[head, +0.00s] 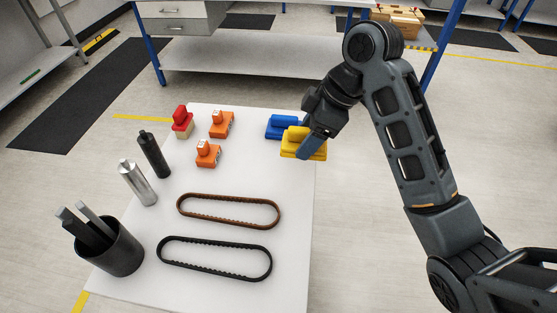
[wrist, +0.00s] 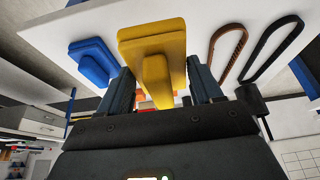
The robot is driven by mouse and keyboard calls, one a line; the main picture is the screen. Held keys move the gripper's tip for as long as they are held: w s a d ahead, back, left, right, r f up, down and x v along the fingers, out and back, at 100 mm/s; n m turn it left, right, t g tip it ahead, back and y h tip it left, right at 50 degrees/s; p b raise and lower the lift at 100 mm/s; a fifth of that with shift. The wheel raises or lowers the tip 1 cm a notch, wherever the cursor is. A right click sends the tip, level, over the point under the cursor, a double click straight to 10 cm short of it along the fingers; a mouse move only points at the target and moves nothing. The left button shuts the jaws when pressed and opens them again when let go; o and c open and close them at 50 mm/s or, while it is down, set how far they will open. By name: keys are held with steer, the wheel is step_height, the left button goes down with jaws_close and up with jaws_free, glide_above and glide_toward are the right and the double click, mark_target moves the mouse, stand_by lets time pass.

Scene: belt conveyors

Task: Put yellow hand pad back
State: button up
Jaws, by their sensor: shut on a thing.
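The yellow hand pad (head: 295,148) is at the right edge of the white table, with a flat base and a raised grip block. My gripper (head: 313,141) is shut on its grip block. In the wrist view the yellow hand pad (wrist: 152,42) sits between my two fingers. I cannot tell whether its base touches the table or is slightly above it. The blue hand pad (head: 282,126) lies just behind it on the table, and it shows left of the yellow pad in the wrist view (wrist: 93,60).
The white table (head: 255,175) also holds orange parts (head: 221,125), a red-and-beige part (head: 182,122), a black bottle (head: 154,154), a silver bottle (head: 138,183), a brown belt (head: 229,196), a black belt (head: 214,242) and a dark cup (head: 110,248) with bars. The table's front right is clear.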

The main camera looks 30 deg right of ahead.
mark_target(298, 127)
steer(key=w+a+f, duration=0.1)
steer(key=w+a, duration=0.1)
steer(key=w+a+f+p, duration=0.1)
steer(key=w+a+f, duration=0.1)
steer(key=shift+a+f, duration=0.15)
steer(key=shift+f, duration=2.15)
steer(key=shift+f, duration=0.2)
steer(key=o, duration=1)
steer(key=shift+r, duration=0.1)
steer(key=v, duration=1.2)
steer(key=shift+a+r, duration=0.15)
steer(key=shift+r, duration=0.05)
